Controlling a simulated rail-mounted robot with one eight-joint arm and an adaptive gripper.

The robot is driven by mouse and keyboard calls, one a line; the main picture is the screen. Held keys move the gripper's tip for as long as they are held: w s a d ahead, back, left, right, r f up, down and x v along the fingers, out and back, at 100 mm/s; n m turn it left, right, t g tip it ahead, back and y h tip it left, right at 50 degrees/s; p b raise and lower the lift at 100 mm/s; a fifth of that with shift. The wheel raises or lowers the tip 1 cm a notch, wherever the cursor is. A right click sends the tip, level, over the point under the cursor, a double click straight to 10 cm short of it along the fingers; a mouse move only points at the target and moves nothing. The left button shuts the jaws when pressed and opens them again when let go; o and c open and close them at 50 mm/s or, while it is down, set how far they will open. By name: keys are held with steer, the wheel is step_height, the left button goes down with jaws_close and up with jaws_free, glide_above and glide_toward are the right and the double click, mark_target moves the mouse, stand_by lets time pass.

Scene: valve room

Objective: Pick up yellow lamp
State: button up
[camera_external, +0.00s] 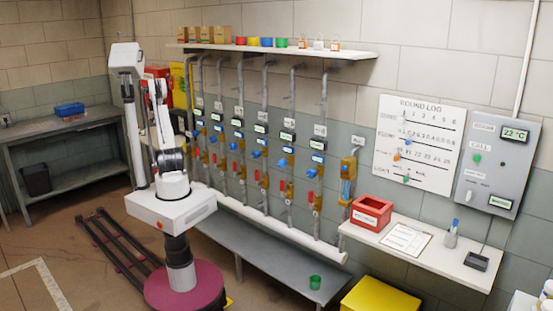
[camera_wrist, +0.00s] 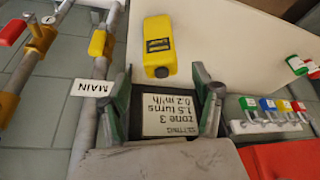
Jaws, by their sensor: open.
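The yellow lamp (camera_wrist: 158,47) is most likely the yellow block with a dark label at the upper middle of the wrist view, against a pale flat surface. My gripper (camera_wrist: 168,88) is open, with its two dark fingers apart. The block is just beyond the fingertips, and no contact shows. A white card with printed setting text (camera_wrist: 171,116) shows upside down between the fingers; I cannot tell how near it is. In the external view I cannot make out the lamp or the fingers among my arm's links.
In the wrist view, pipes with a yellow valve part (camera_wrist: 102,43) and a MAIN tag (camera_wrist: 91,88) stand left. Several coloured tags (camera_wrist: 268,104) and a red object (camera_wrist: 280,158) are right. The external view shows a bench (camera_external: 262,260) under the pipes and a right shelf (camera_external: 440,255).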

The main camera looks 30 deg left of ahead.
steer(key=x, duration=1)
steer(key=shift+f, duration=0.15)
steer(key=shift+c, duration=0.5)
